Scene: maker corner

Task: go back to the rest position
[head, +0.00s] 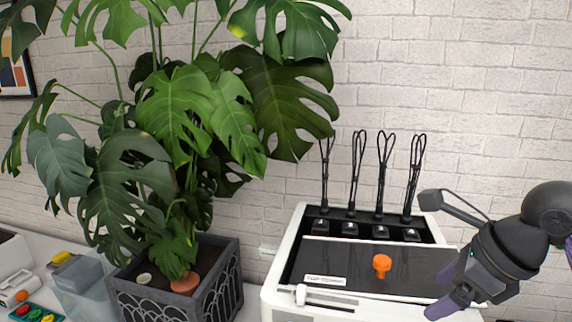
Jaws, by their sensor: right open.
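My right gripper (443,291) comes in from the right edge, with a black body and purple fingertips. It is open, and its fingers show over the right part of the dark top of a white machine (275,296). I see nothing held between the fingers. I cannot tell whether they touch the machine. A small orange object (381,266) stands on the dark panel, to the left of the gripper and apart from it. My left gripper is not in view.
Several black looped cables (357,170) rise from the machine's back. A large leafy plant (180,110) in a dark square pot (215,300) stands to the left. Bins and small coloured parts (35,312) lie at the lower left. A white brick wall (470,100) closes the back.

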